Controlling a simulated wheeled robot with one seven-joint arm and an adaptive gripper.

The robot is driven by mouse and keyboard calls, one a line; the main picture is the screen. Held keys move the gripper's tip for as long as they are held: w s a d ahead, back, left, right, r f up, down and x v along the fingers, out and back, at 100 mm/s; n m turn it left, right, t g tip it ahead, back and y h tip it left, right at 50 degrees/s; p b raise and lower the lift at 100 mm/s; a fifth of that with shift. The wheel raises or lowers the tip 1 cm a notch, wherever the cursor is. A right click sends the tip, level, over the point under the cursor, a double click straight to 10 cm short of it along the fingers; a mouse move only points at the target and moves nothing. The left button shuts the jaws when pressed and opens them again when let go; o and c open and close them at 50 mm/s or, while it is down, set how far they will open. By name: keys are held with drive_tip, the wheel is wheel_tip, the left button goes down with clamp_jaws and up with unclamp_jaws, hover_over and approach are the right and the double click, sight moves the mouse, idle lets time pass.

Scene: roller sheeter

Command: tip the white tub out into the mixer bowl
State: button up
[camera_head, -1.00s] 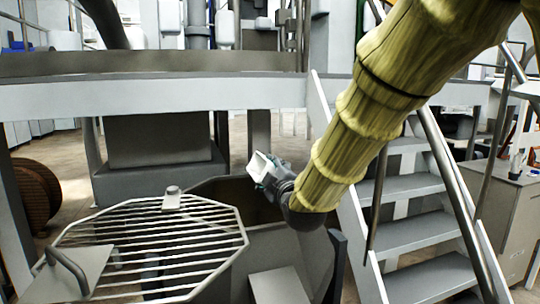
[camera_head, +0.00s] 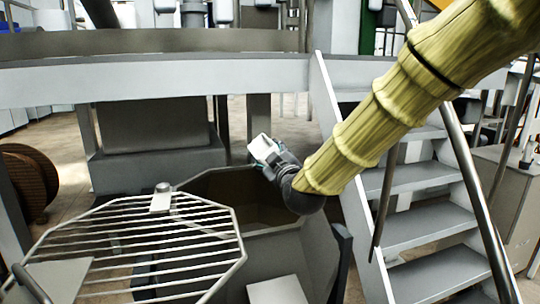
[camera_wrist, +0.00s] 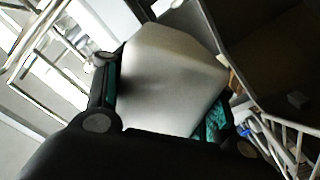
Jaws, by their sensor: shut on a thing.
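The white tub (camera_head: 261,146) is held by my gripper (camera_head: 270,157), tilted, above the far right rim of the mixer bowl. In the wrist view the tub (camera_wrist: 165,75) fills the middle, pale and smooth, between two dark fingers with green pads. Its mouth and contents cannot be made out. The mixer bowl (camera_head: 215,187) is a large grey, angular vessel with a dark interior, below and left of the tub. Its near left part is hidden by the grate.
A barred metal grate lid (camera_head: 150,245) stands at the left front of the bowl. Metal stairs (camera_head: 420,225) with rails rise close to the right of my arm. A raised platform beam (camera_head: 150,82) crosses behind. A brown reel (camera_head: 28,182) stands at far left.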

drive_tip(key=shift+s+r+m+p, duration=0.35)
drive_tip(key=shift+s+r+m, duration=0.45)
drive_tip(key=shift+m, duration=0.4)
drive_tip(key=shift+w+m, duration=0.5)
drive_tip(key=shift+m, duration=0.6)
drive_tip(key=shift+s+d+r+m, duration=0.1)
drive_tip(key=shift+s+r+m, duration=0.2)
drive_tip(key=shift+m, duration=0.7)
drive_tip(key=shift+w+m, duration=0.2)
drive_tip(key=shift+m, duration=0.3)
drive_tip(key=shift+s+r, duration=0.1)
drive_tip(key=shift+s, duration=0.05)
